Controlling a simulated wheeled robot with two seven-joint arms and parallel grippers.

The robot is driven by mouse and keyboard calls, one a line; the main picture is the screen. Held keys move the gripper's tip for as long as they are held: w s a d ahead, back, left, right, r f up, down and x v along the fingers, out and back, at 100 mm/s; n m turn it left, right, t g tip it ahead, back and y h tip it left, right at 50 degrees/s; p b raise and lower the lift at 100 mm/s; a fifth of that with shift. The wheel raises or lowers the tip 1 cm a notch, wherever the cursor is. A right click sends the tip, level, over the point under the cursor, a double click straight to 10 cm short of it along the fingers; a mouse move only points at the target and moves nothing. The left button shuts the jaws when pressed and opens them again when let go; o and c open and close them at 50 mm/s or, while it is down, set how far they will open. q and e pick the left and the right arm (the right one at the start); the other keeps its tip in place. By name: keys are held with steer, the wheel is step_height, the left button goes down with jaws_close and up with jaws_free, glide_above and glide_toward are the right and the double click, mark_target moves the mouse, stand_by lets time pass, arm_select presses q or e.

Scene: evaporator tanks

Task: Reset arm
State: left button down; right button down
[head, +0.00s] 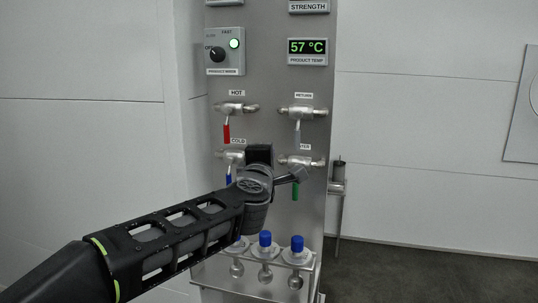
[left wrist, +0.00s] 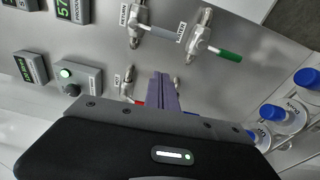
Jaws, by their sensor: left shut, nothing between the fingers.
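My left arm comes in from the lower left. The red-handled hot valve (head: 227,132) and grey-handled return valve (head: 297,132) are above. The blue-handled cold valve (head: 228,177) is partly behind my arm. All visible handles hang down. My right gripper is not in view.
A rack (head: 312,270) with several blue-capped bottles (head: 265,240) stands low on the panel, close under my wrist. A rod in a holder (head: 338,187) sticks out at the panel's right edge. A mixer switch box (head: 224,52) and 57 °C display (head: 307,50) are above. Space to the right is free.

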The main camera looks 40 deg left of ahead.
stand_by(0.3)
arm_select(q)
steer(key=w+d+f+m+g+h, duration=0.1)
steer(key=w+d+f+m+h, duration=0.3)
steer(key=f, duration=0.5)
steer(key=w+d+f+m+h, duration=0.1)
steer(key=w+d+f+m, duration=0.1)
steer(key=d+f+m, duration=0.55)
steer(key=s+d+f+m+g+h, duration=0.1)
steer(key=s+d+f+m+g, duration=0.15)
steer(key=f, duration=0.65)
steer(key=s+d+f+m+g+h, duration=0.15)
steer(key=d+f, duration=0.25)
steer(key=f, duration=0.4)
steer(key=s+d+f+m+g+h, duration=0.1)
steer(key=d+f+m+h, duration=0.15)
steer(key=f, duration=0.65)
steer(key=s+d+f+m+g+h, duration=0.1)
steer(key=s+d+f+g, duration=0.3)
steer(key=s+f, duration=0.9)
steer(key=s+d+f+m+g+h, duration=0.1)
steer(key=s+d+f+m+g, duration=0.2)
steer(key=s+d+f, duration=0.7)
steer(key=s+f+g, duration=0.2)
steer(key=s+f, duration=0.1)
steer(key=s, duration=0.3)
steer(key=shift+s+d, duration=0.15)
steer(key=shift+s, duration=0.15)
